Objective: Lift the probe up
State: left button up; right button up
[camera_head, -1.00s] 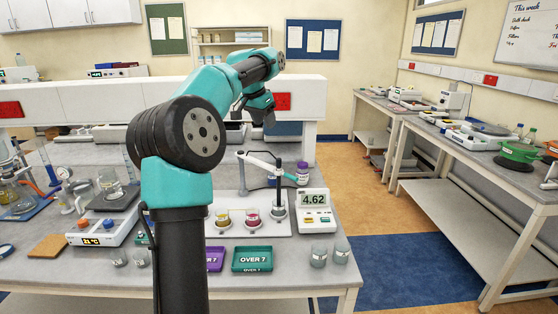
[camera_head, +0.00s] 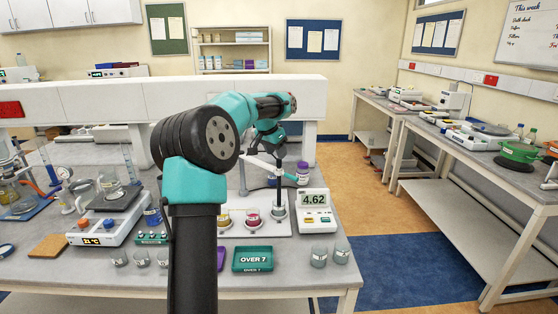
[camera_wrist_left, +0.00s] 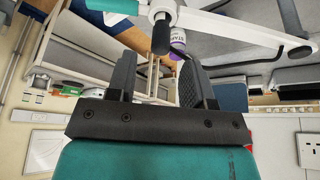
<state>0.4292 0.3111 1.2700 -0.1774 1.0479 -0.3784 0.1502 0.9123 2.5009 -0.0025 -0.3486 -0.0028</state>
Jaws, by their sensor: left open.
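My left gripper (camera_head: 277,156) is above and close to the probe's upper end; my own arm partly hides the area. In the left wrist view my left gripper (camera_wrist_left: 156,72) is open, with two black fingers apart and nothing held between them. A black cylinder end (camera_wrist_left: 161,38), seemingly the probe's top, shows just past the fingertips. My right gripper is not in view.
The meter (camera_head: 314,209) reading 4.62 stands right of the cup. A purple-labelled bottle (camera_head: 302,173) stands behind it. Cups of yellow (camera_head: 223,219) and red liquid (camera_head: 252,218) are to the left.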

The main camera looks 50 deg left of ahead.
pick_arm(q)
jog(key=shift+x, duration=2.15)
grip_shut()
